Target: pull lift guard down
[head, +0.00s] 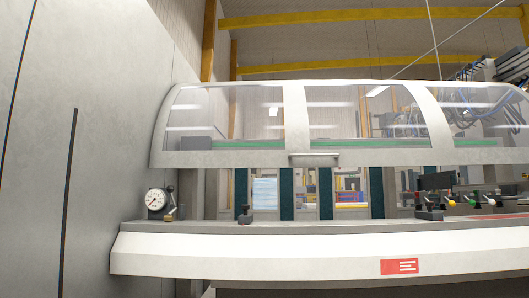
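The lift guard (228,158) is a pale curved frame with clear window panes, in the upper middle of the head view. It is raised, with an open gap between its lower edge and the machine's front bed (240,250). A short grey bar handle (314,160) sits at the middle of the guard's lower edge. Nothing touches the handle. My gripper is not in view, so its state and place are hidden.
A tall grey panel (90,140) fills the left side. A round dial gauge (156,200) stands at the bed's left end. Small colored-knob levers (475,198) and a dark monitor (437,182) are on the right. The space before the guard looks clear.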

